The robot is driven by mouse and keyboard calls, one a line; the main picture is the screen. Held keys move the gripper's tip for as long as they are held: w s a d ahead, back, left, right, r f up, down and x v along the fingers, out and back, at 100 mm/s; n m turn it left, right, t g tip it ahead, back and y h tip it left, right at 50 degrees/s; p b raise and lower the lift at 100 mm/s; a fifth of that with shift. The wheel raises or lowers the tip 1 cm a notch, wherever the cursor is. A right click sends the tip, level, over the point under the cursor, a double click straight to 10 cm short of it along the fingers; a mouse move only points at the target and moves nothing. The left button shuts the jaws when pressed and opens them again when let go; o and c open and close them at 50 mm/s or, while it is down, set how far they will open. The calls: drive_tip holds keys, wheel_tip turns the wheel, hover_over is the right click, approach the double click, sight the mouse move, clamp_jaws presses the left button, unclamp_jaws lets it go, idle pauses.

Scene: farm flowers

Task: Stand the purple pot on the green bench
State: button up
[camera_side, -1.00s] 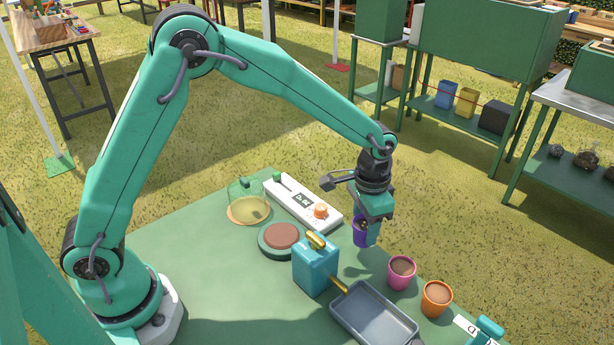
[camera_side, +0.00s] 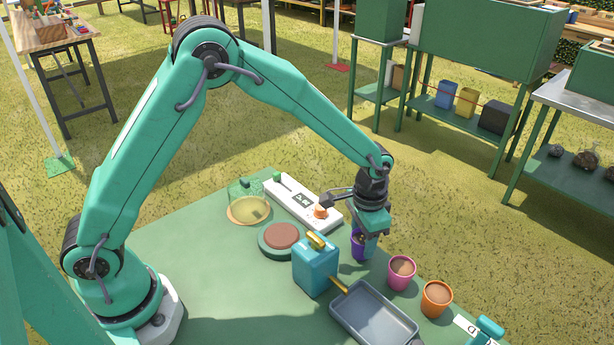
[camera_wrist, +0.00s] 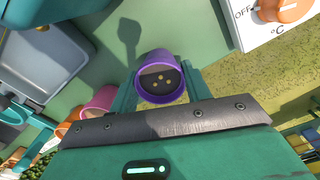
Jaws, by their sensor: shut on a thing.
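The purple pot (camera_side: 357,248) is in my gripper (camera_side: 366,244), upright or nearly so, near the far right edge of the green bench (camera_side: 215,285). In the wrist view the purple pot (camera_wrist: 163,93) sits between my two teal fingers, which are shut on it. It holds dark soil with several small yellowish dots. The green bench (camera_wrist: 165,25) lies below the pot there, with a dark shadow on it. In the side view one finger covers part of the pot. I cannot tell whether its base touches the bench.
A pink pot (camera_side: 401,272) and an orange pot (camera_side: 437,298) stand to the right. A teal box-shaped can (camera_side: 315,268) and grey tray (camera_side: 374,315) are in front. A white panel with an orange knob (camera_side: 320,212) and a round brown-topped disc (camera_side: 282,237) lie left.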

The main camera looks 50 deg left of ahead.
sight(362, 241)
drive_tip(key=o, duration=1)
drive_tip(key=shift+r, duration=0.1)
wheel_tip(362, 241, up, 12)
idle(0.6)
